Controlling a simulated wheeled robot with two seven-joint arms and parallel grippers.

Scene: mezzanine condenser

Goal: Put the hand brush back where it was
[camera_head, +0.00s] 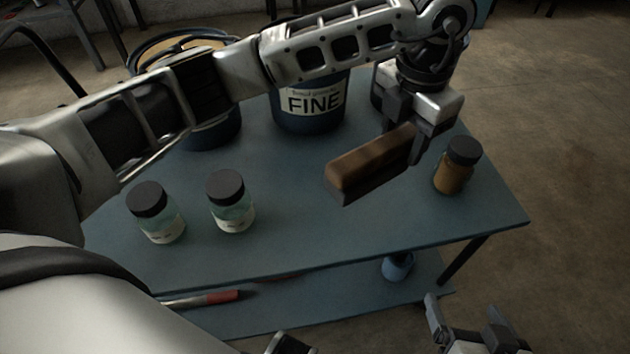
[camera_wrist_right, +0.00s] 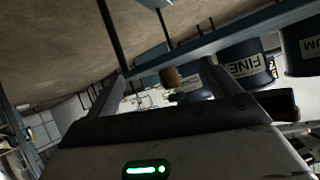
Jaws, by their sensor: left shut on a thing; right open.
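The hand brush (camera_head: 370,165) has a brown wooden back and a dark underside. It is over the right half of the blue table (camera_head: 290,240), roughly level; I cannot tell whether it touches the top. My left gripper (camera_head: 415,142) is shut on its far right end, and the fingers hide that end. My right gripper (camera_head: 463,322) is open and empty, low at the bottom right, off the table's front edge. Its fingers also show in the right wrist view (camera_wrist_right: 162,75), with nothing between them.
An amber jar (camera_head: 457,166) stands close to the right of the brush. Two clear jars (camera_head: 158,218) (camera_head: 232,206) stand front left. A dark tub marked FINE (camera_head: 308,106) and another tub (camera_head: 212,132) stand behind. A lower shelf (camera_head: 330,297) holds a red-ended tool (camera_head: 215,298) and a blue object (camera_head: 397,267).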

